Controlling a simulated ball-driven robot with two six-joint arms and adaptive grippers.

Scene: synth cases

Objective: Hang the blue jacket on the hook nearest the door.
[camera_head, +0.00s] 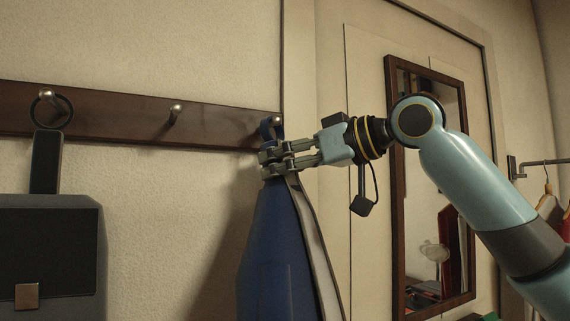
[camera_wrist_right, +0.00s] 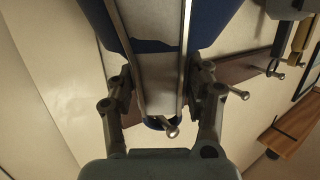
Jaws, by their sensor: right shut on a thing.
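The blue jacket (camera_head: 272,250) hangs down from my right gripper (camera_head: 273,158), which is shut on its top just below the end hook (camera_head: 277,119), the hook nearest the door (camera_head: 365,170). A dark blue loop (camera_head: 265,130) sticks up above the fingers, right beside that hook. I cannot tell whether the loop is around the hook or only in front of it. In the right wrist view the jacket (camera_wrist_right: 208,22) spreads beyond the fingers, and a round metal hook end (camera_wrist_right: 171,132) shows close to the loop. My left gripper is out of view.
A dark wooden rail (camera_head: 110,115) carries the hooks. A grey and black bag (camera_head: 50,235) hangs at the left hook (camera_head: 46,95); the middle hook (camera_head: 175,112) is bare.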

